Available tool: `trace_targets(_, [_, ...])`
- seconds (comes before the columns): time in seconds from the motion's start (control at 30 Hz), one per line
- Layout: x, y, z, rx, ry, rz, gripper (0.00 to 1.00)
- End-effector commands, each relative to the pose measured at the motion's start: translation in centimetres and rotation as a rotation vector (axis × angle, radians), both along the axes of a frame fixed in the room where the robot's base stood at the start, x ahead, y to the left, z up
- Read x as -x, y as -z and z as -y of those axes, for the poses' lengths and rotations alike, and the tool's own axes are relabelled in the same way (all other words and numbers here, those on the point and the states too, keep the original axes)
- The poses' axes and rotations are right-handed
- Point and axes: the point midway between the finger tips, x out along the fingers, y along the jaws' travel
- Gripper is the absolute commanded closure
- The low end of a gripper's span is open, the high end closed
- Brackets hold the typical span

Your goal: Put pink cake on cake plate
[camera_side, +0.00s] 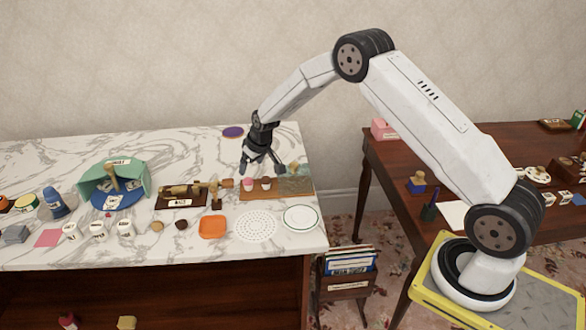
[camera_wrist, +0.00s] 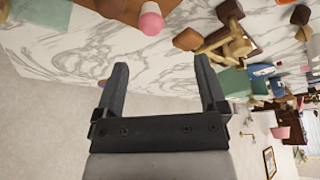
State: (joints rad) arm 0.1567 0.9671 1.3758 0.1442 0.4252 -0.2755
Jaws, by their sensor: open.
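A small pink-topped cake (camera_side: 248,184) stands on a wooden board (camera_side: 258,194) near the right end of the marble counter. My gripper (camera_side: 262,168) is open and empty, pointing down above and behind the cakes. In the wrist view a pink-and-white cake (camera_wrist: 151,19) lies beyond the open fingertips (camera_wrist: 158,62), apart from them. A round white plate with a green rim (camera_side: 300,217) sits at the counter's front right. A round white perforated mat or plate (camera_side: 256,226) lies left of it. I cannot tell which is the cake plate.
An orange square dish (camera_side: 212,227) is left of the perforated piece. Wooden items (camera_side: 190,190) and a green stand (camera_side: 113,178) are farther left.

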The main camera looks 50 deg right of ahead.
Motion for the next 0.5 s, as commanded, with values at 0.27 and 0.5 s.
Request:
trace_targets(0.27, [-1.3, 1.3, 0.8, 0.002, -0.001, 0.011, 0.09])
trace_targets(0.5, [-1.5, 1.7, 0.8, 0.002, -0.001, 0.01, 0.09])
